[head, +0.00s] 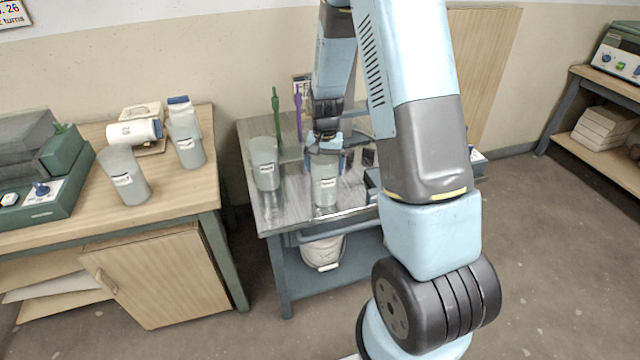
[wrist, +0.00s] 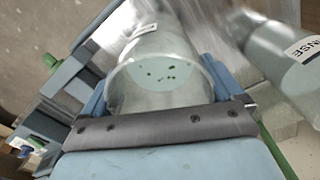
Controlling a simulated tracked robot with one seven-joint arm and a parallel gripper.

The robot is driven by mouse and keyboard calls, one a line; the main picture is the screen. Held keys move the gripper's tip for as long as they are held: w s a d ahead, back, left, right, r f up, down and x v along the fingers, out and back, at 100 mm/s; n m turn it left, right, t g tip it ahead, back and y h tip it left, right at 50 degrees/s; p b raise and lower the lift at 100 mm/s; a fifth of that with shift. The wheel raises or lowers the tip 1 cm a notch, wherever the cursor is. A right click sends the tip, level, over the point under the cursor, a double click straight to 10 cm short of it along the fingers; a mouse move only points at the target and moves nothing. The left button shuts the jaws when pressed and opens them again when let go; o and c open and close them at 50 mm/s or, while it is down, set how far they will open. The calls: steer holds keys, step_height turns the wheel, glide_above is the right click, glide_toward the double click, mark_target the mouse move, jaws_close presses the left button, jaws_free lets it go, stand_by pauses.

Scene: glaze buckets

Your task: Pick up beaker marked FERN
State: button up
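A clear grey-white beaker (head: 325,188) with a small label stands upright on the grey metal table; its label is too small to read. My gripper (head: 325,148) points down over its top. In the wrist view a beaker (wrist: 275,48) at right has a label ending "INSE". I read FERN nowhere.
A green tool (head: 276,115) and a purple tool (head: 298,112) stand upright at the table's back. A white bucket (head: 323,252) sits on the lower shelf. The wooden bench (head: 170,205) at left holds more beakers (head: 124,176) and a green machine (head: 50,190).

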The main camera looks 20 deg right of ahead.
steer(key=c, duration=1.3)
steer(key=shift+o, duration=0.2)
steer(key=shift+r, duration=0.2)
